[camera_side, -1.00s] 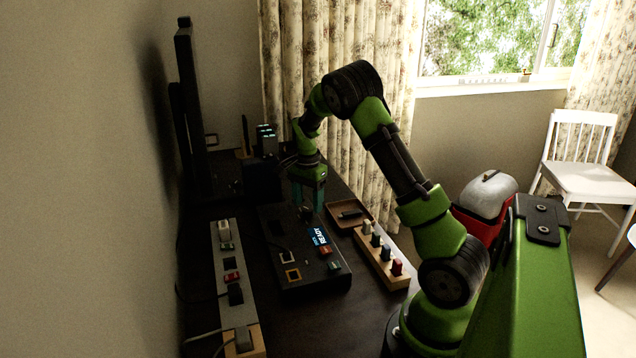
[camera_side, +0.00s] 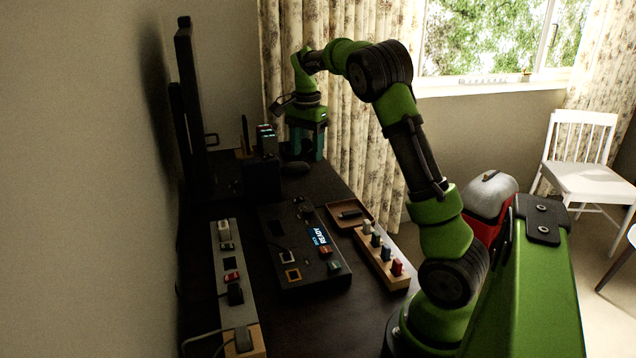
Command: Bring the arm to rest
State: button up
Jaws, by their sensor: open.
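My gripper (camera_side: 307,152) hangs above the far part of the dark table, fingers pointing down. Its two teal fingers are spread apart with nothing visible between them. It is beyond the black panel box (camera_side: 310,283), which has a lit display reading READY (camera_side: 318,236). My green and black arm arches from its base at the lower right up and over to the far end of the table. A dark rounded object (camera_side: 295,168) lies on the table near the fingers; I cannot tell whether they touch.
A wooden block (camera_side: 372,262) with several coloured pegs and a brown tray (camera_side: 336,217) with a dark item sit right of the panel. A power strip (camera_side: 234,290) with plugs runs along the left. A monitor (camera_side: 190,110) stands by the wall. A red and white object (camera_side: 490,195) is near my base.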

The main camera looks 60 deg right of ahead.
jog(key=s+a+r+n+t, duration=0.1)
jog(key=s+a+n+t, duration=0.1)
jog(key=s+a+n, duration=0.3)
jog(key=s+a+r+n+t+y, duration=0.1)
jog(key=s+a+n, duration=0.4)
jog(key=a, duration=0.9)
jog(key=s+a+r+n+t+y, duration=0.1)
jog(key=s+a+n+t, duration=0.3)
jog(key=a, duration=0.5)
jog(key=shift+s+a+r+n, duration=0.25)
jog(key=shift+s+a+n, duration=0.15)
jog(key=shift+s+n, duration=0.3)
jog(key=shift+w, duration=0.15)
